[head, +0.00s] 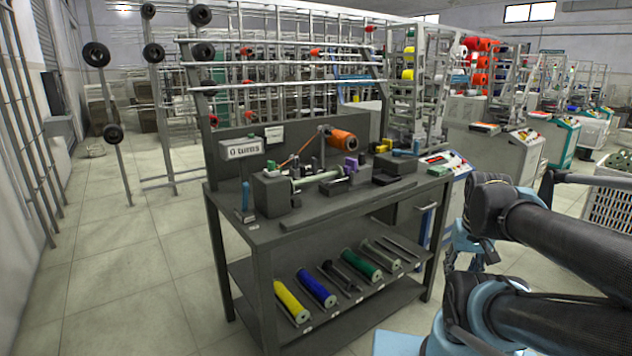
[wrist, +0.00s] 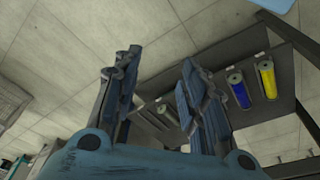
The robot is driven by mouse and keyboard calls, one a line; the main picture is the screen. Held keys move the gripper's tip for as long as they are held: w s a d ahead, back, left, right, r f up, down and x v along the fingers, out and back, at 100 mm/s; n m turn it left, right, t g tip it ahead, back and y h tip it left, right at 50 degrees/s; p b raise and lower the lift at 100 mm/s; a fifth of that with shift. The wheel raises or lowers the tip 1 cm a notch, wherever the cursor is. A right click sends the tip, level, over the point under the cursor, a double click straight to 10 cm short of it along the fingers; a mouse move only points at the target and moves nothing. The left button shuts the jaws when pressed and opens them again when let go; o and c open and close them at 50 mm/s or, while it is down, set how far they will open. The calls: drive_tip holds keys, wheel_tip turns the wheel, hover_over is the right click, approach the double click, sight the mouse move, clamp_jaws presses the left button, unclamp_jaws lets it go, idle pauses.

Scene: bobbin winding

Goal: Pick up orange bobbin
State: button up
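An orange bobbin (head: 343,139) sits at the raised back part of the dark workbench (head: 330,225), right of centre, tilted, and an orange thread runs from it down to the left. My gripper (wrist: 161,56) is open and empty in the wrist view, its two blue-grey fingers apart over the floor and the bench's lower shelf. The orange bobbin is not seen in the wrist view. My arm is at the right of the head view, well apart from the orange bobbin.
Yellow (head: 291,302), blue (head: 316,288) and green (head: 361,265) bobbins lie on the lower shelf. A winding device with a pale rod (head: 318,179) stands on the benchtop. Racks with red and orange spools (head: 482,62) stand behind. Floor left of the bench is clear.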

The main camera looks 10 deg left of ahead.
drive_tip(key=w+a+r+m+y, duration=0.3)
drive_tip(key=w+a+r+y, duration=0.2)
drive_tip(key=w+a+r, duration=0.8)
drive_tip(key=m+y, duration=0.3)
drive_tip(key=y, duration=0.2)
approach(318, 177)
drive_tip(key=x, duration=0.6)
drive_tip(key=shift+w+d+f, duration=0.1)
drive_tip(key=shift+d+f, duration=0.1)
drive_tip(key=shift+r+x, duration=0.2)
drive_tip(key=shift+x, duration=2.4)
drive_tip(key=shift+a, duration=0.15)
clamp_jaws()
